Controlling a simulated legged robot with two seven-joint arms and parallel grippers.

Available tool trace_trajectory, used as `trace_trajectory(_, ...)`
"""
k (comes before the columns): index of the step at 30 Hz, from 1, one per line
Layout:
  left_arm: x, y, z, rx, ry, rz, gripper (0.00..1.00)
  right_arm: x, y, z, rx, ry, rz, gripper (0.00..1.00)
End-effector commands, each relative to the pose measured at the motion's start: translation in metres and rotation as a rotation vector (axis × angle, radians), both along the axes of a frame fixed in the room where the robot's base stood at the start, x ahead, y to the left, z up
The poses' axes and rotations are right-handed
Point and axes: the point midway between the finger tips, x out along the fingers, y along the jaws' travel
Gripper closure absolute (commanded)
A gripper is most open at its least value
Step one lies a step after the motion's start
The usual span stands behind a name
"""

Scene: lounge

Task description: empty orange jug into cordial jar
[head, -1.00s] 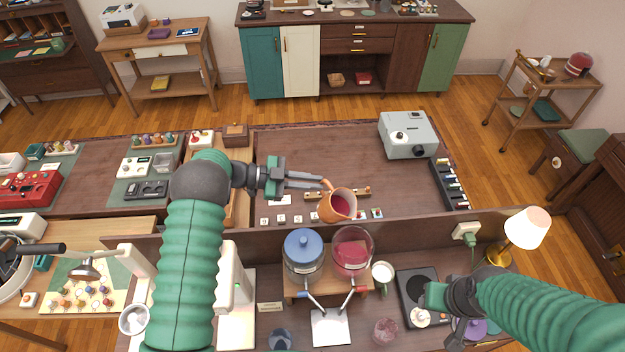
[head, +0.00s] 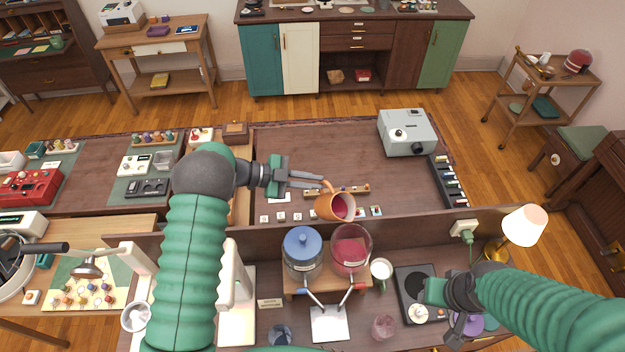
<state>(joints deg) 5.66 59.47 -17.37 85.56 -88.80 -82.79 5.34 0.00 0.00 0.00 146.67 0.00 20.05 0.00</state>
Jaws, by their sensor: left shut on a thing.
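The orange jug (head: 329,207) holds a dark red liquid and is tilted, its mouth toward the right and the camera. My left gripper (head: 318,183) is shut on it and holds it up, behind and above the jars. A glass jar with red liquid (head: 351,252), likely the cordial jar, stands open on a wooden stand, just below the jug in the picture. No stream of liquid shows. My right gripper (head: 432,292) is at the lower right, over the black hot plate; its fingers are too hidden to tell their state.
A blue-lidded jar (head: 302,250) stands left of the red one. A white mug (head: 381,271) and a black hot plate (head: 415,283) are to the right, with a lamp (head: 523,226) beyond. A raised wooden ledge (head: 270,236) runs behind the jars. A grey projector (head: 407,133) stands farther back.

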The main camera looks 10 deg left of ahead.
Motion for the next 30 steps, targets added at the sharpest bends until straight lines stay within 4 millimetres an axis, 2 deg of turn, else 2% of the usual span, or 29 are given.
trace_trajectory(11, -0.003, -0.005, 0.012, 0.076, -0.072, -0.002, 1.0, 0.0, 0.0, 0.01, 0.0, 0.0, 0.0, 0.56)
trace_trajectory(30, -0.008, -0.01, -0.008, 0.156, -0.143, -0.002, 1.0, 0.0, 0.0, -0.006, 0.0, 0.0, 0.0, 0.56)
